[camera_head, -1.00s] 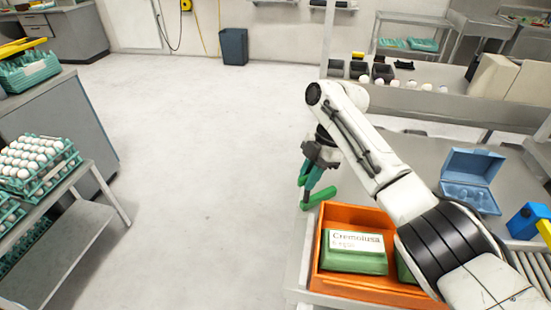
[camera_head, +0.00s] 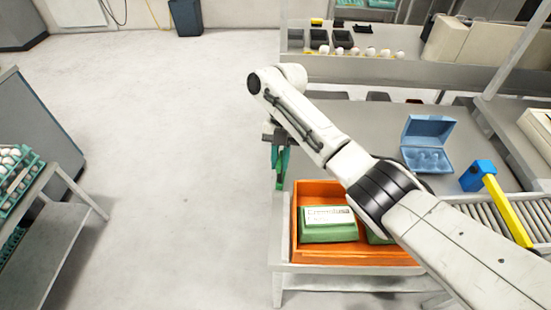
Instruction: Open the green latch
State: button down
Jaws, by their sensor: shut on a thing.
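My gripper (camera_head: 279,178) hangs from the wrist near the left edge of the workbench, just above and left of the orange crate (camera_head: 297,218). Its body is dark grey, with dark and bright green parts below it. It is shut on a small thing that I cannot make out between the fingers. I cannot tell a separate green latch apart from the green parts at the fingers.
The orange crate holds green egg cartons (camera_head: 328,233), one with a white label. An open blue egg box (camera_head: 428,133) lies on the bench (camera_head: 355,120). A blue and yellow piece (camera_head: 505,205) is by the rollers.

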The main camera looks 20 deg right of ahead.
jog(key=shift+n, duration=0.6)
jog(key=shift+n+h, duration=0.3)
jog(key=c, duration=1)
grip_release()
jog(key=shift+c, duration=0.2)
jog(key=p+v, duration=0.1)
jog(key=v, duration=0.9)
jog(key=shift+w+r+p, duration=0.2)
jog(key=shift+r+p, duration=0.1)
jog(key=shift+r, duration=0.05)
